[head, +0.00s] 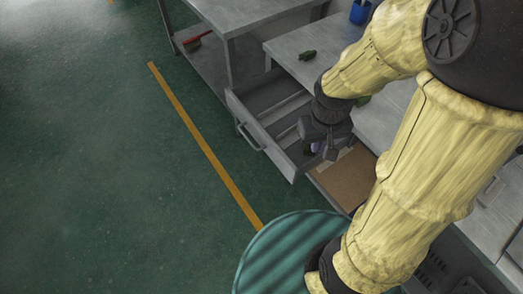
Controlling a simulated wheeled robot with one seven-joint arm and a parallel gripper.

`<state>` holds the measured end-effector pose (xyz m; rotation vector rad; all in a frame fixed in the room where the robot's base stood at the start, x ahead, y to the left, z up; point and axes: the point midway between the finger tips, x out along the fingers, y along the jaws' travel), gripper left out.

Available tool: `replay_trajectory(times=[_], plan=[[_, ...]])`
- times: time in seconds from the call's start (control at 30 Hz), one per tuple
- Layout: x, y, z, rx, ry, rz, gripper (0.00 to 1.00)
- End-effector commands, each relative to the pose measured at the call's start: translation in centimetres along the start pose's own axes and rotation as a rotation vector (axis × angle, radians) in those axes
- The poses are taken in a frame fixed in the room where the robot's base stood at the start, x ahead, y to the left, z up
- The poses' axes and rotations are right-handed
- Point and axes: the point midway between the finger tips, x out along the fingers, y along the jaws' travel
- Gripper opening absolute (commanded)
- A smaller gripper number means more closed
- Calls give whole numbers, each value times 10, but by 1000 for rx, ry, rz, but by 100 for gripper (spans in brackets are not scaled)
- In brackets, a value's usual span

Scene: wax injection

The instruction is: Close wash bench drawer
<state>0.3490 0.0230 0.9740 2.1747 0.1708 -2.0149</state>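The grey drawer (268,146) of the wash bench (303,52) stands pulled out, with its front panel and bar handle (248,137) facing left. The inside of the drawer shows grey dividers or strips. My gripper (319,149) is over the right end of the open drawer, apart from the handle. The fingers are small and dark here, and a small pale purple spot shows beside them. I cannot tell whether the gripper is open or shut, or whether it touches the drawer. My arm hides part of the bench and the drawer's right rear.
A grey table (228,22) with a lower shelf stands behind the drawer; a red brush (196,40) lies on that shelf. A brown board (347,180) lies right of the drawer. The green floor at left is clear.

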Motion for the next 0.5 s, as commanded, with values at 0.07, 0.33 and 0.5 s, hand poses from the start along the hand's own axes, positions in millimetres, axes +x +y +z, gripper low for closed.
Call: replay_trajectory(times=[0.07, 0.33, 0.5], plan=[[19, -16, -3, -131, -95, 20, 0], [68, -56, -10, -572, -411, 171, 0], [96, -80, -18, -830, -586, 324, 0]])
